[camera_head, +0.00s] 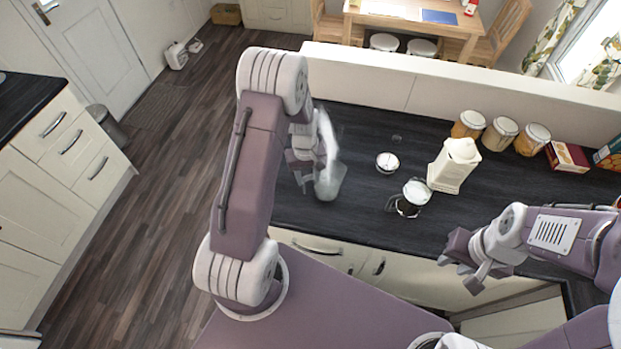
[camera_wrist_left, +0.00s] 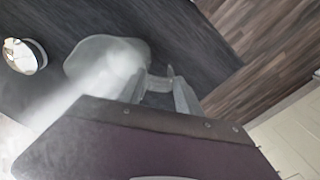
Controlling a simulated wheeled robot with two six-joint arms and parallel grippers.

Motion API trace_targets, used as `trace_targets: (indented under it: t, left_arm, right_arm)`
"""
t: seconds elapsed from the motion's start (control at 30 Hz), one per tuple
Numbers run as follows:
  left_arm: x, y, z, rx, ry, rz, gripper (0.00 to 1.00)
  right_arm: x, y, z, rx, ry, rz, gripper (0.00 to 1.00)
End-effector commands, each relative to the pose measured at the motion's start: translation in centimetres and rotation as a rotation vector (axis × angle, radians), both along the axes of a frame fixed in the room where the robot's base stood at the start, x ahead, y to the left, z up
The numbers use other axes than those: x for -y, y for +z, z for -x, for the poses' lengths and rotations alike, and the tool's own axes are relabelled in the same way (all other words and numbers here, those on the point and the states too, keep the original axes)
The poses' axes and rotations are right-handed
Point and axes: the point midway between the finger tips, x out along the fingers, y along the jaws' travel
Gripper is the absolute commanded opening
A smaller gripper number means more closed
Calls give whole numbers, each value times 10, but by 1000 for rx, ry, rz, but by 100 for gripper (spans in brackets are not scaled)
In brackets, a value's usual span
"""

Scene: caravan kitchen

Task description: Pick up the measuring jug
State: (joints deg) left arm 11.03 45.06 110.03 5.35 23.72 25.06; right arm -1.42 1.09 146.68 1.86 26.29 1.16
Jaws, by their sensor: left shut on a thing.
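The measuring jug (camera_head: 330,184) is a translucent grey vessel at the left end of the dark counter. It also shows in the left wrist view (camera_wrist_left: 103,55), with its handle (camera_wrist_left: 160,84) between my fingers. My left gripper (camera_head: 305,165) is shut on the jug, at its left side in the head view. A blurred white streak, perhaps steam, rises over the jug and hides part of it. I cannot tell whether the jug's base touches the counter. My right gripper (camera_head: 462,268) looks open and empty, in front of the counter at the right.
On the counter (camera_head: 350,225) stand a small round white-topped container (camera_head: 387,162), a dark pot with a white top (camera_head: 412,196), a cream grinder-like appliance (camera_head: 453,166) and several lidded jars (camera_head: 500,133). A low wall (camera_head: 440,85) runs behind. Floor (camera_head: 170,190) lies to the left.

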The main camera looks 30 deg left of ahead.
Motion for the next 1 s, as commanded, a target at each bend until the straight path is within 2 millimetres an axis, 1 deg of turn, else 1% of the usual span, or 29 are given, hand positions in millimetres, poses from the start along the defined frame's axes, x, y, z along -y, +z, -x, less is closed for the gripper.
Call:
trace_targets:
  t: [0.17, 0.3, 0.57, 0.8, 1.0]
  left_arm:
    - [0, 16, -1, 4, 1, 0, 0]
    - [0, 32, -1, 4, 0, 0, 0]
    - [30, 50, -11, 4, -4, -1, 0]
    - [61, 69, -22, 3, -4, 0, 0]
    - [83, 83, -29, 3, -3, 0, 0]
  right_arm:
    - [0, -7, 0, 0, 0, 0, 31]
    - [0, -12, 0, 0, 0, 0, 31]
    - [0, -21, 0, 0, 0, 0, 31]
    - [0, -29, 0, 0, 0, 0, 31]
    - [0, -34, 0, 0, 0, 0, 31]
